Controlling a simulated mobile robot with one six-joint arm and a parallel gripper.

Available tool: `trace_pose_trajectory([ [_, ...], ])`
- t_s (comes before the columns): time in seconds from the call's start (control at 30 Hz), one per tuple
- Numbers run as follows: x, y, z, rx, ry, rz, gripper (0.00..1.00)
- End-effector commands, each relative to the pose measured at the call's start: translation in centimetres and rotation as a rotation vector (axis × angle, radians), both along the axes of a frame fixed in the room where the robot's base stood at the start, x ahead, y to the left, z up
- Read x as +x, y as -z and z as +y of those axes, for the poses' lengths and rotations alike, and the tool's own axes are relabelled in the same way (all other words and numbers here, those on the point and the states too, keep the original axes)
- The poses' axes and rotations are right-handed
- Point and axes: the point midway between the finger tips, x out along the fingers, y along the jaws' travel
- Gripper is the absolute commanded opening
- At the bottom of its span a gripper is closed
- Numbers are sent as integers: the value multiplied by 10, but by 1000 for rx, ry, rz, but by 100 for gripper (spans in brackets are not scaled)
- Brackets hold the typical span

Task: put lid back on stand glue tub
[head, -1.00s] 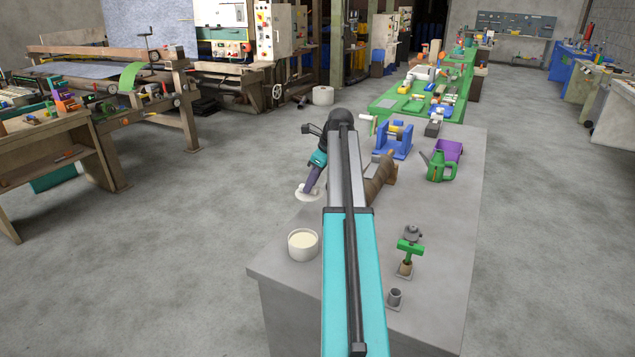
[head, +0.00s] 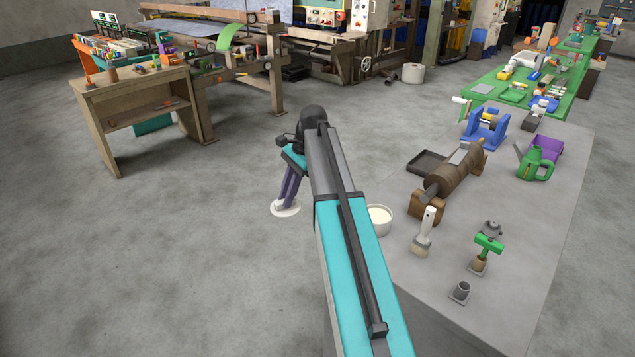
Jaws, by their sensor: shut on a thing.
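My gripper (head: 284,199), with dark purple fingers pointing down, is shut on a round white lid (head: 286,209). It holds the lid roughly flat, to the left of the grey bench's edge, with floor behind it in the picture. The glue tub (head: 379,219) is a round white pot, open at the top, with cream-coloured glue showing inside. It stands near the bench's left edge, to the right of the lid and apart from it. My arm hides part of the tub's left side.
On the grey bench (head: 540,240) are a brush (head: 424,233), a brown roller on supports (head: 455,176), a green-handled tool (head: 489,243), a small grey cup (head: 461,291) and a green watering can (head: 535,164). The floor left of the bench is clear.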

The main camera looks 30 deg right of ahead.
Motion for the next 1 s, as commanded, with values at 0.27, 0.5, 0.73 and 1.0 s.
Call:
trace_pose_trajectory([
  [0.27,-13,11,94,0,-343,1,0],
  [0.5,-28,17,151,-1,-575,0,0],
  [0.73,-34,19,170,0,-657,1,0],
  [1.0,-34,19,170,0,-660,0,0],
])
